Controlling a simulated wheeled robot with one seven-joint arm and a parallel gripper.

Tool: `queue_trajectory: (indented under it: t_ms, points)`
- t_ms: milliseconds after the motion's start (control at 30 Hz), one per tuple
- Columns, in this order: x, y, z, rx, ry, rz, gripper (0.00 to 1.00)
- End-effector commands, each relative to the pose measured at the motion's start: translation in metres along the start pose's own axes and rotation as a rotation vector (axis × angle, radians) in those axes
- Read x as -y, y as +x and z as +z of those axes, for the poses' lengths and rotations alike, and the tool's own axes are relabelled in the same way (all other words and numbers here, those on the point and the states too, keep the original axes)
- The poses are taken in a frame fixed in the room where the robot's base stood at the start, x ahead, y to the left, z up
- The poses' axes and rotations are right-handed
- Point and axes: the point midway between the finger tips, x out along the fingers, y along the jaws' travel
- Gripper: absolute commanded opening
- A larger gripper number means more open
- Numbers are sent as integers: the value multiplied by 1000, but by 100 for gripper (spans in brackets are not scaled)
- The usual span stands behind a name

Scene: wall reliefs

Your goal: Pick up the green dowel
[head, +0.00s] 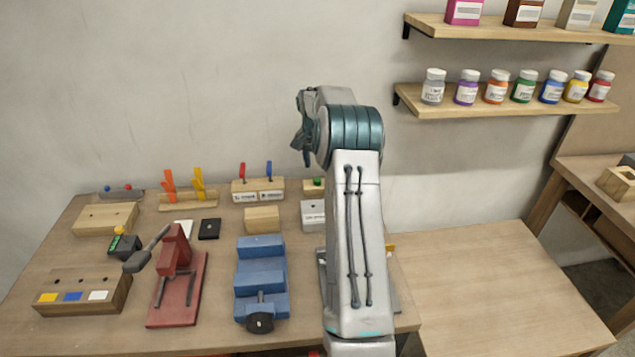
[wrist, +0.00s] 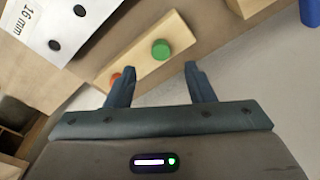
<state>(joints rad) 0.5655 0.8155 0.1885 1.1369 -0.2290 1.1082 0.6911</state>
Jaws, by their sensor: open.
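The green dowel (wrist: 160,50) stands in a light wooden block (wrist: 137,62) in the wrist view, seen nearly end-on as a round green top. In the head view a bit of its green (head: 317,182) shows at the back of the table, left of my arm. My gripper (wrist: 160,72) is open and empty, its two fingers pointing toward the block. The left finger tip is close to the block's edge in the picture. The green dowel lies just beyond the gap between the fingers. How far the fingers are above it I cannot tell.
An orange peg (wrist: 116,78) sits in the same block near the left finger. A white-faced block (wrist: 62,28) marked "16 mm" is beside it. In the head view, a blue stepped block (head: 261,272), a red press (head: 178,285) and several holders crowd the table; shelves (head: 500,104) hang at right.

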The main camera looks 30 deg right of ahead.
Motion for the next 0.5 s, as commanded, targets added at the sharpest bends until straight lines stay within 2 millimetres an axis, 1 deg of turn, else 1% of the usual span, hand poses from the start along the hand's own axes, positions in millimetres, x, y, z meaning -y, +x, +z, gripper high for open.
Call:
queue_trajectory:
  t_ms: [167, 300, 400, 500]
  points:
    - [0, 14, 1, 3, -1, 2, 49]
    - [1, 36, 3, 3, -1, 1, 49]
    - [1, 48, 3, 1, -1, 0, 49]
    - [1, 54, 3, 0, -2, 0, 49]
